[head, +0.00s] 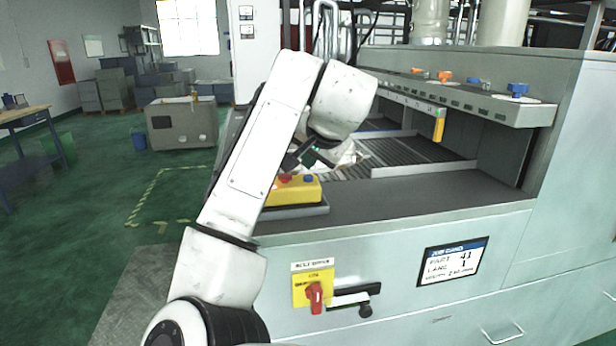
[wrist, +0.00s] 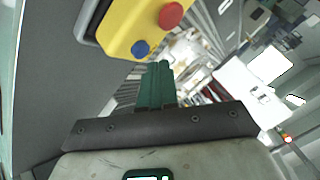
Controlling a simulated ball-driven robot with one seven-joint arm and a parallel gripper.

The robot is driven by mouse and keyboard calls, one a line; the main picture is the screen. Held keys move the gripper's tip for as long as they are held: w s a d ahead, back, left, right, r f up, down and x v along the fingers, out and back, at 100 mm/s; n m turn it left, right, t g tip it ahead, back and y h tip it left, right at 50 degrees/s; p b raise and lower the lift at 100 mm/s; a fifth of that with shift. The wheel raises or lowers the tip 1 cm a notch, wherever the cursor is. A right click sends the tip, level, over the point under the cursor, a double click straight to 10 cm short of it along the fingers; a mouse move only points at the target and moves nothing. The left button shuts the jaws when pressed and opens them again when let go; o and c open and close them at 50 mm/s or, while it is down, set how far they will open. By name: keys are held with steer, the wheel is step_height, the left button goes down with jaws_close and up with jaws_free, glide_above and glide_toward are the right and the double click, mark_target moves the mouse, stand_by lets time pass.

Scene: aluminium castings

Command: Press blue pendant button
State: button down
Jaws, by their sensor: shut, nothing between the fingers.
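The yellow pendant box (head: 290,194) lies in a grey tray on the front ledge of the machine, partly behind my arm. The blue button (head: 308,178) sits on its top at the right, beside a red button (head: 285,178). In the wrist view the pendant (wrist: 118,25) is at the top, with the blue button (wrist: 140,48) near its lower corner and the red button (wrist: 171,15) to the right. My gripper (wrist: 163,66) has its green fingers shut and empty, tips close to the blue button in the picture. I cannot tell any contact. In the head view my arm partly hides the gripper.
A slatted bed (head: 415,150) lies behind the ledge. A panel above carries orange knobs (head: 445,76) and another blue knob (head: 517,90). A yellow piece (head: 438,128) hangs from a rail. The ledge (head: 430,195) right of the pendant is clear.

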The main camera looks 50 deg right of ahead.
mark_target(310, 181)
steer(key=shift+f, duration=0.1)
stand_by(0.3)
steer(key=shift+f, duration=0.3)
steer(key=shift+f, duration=0.45)
stand_by(0.7)
stand_by(0.3)
steer(key=shift+r+p, duration=0.75)
steer(key=shift+r, duration=0.1)
step_height(310, 181, up, 5)
steer(key=p, duration=0.4)
steer(key=shift+p, duration=0.3)
stand_by(0.6)
